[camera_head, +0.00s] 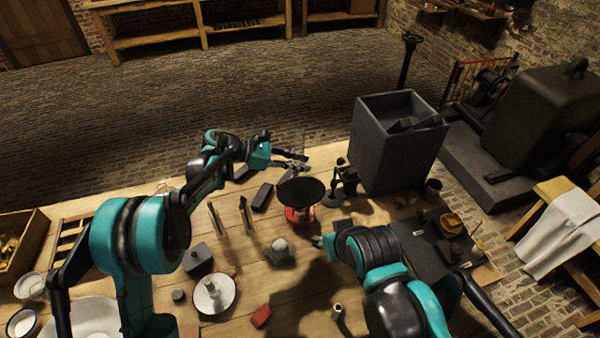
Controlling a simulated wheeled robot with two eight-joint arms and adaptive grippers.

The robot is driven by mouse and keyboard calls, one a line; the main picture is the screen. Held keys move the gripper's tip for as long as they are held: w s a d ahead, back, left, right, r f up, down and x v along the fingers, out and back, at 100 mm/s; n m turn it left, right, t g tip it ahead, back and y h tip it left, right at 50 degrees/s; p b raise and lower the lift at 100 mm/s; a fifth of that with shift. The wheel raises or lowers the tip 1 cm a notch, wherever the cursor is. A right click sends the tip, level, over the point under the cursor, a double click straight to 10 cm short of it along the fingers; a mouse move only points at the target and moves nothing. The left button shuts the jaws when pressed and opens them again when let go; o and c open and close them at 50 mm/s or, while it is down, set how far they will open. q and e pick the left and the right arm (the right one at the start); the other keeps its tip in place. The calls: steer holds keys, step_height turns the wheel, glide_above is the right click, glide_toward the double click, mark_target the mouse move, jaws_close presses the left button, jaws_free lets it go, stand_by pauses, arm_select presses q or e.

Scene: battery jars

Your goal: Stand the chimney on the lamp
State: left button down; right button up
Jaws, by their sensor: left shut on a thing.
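My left gripper (292,163) reaches in from the left above the back of the bench, near a black round dish on a red base (298,215). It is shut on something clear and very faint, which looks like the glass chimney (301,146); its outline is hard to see. I cannot tell for sure which thing is the lamp; a small dark stand (340,178) is just right of the dish. My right gripper (318,241) is low over the bench in front of the dish, partly hidden by its arm, and its jaws are unclear.
A large grey open box (385,155) stands at the back right. A dark block (262,197), upright wooden pieces (245,213), a pale lump (280,247), a white plate (214,305) and a red block (261,316) lie on the bench. A dark tray (430,250) is at the right.

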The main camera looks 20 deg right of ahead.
mark_target(300, 171)
arm_select(q)
steer(key=shift+f+b, duration=0.55)
steer(key=shift+f, duration=1.35)
steer(key=shift+f, duration=0.2)
steer(key=c, duration=1.3)
jaws_free()
steer(key=shift+r, duration=0.15)
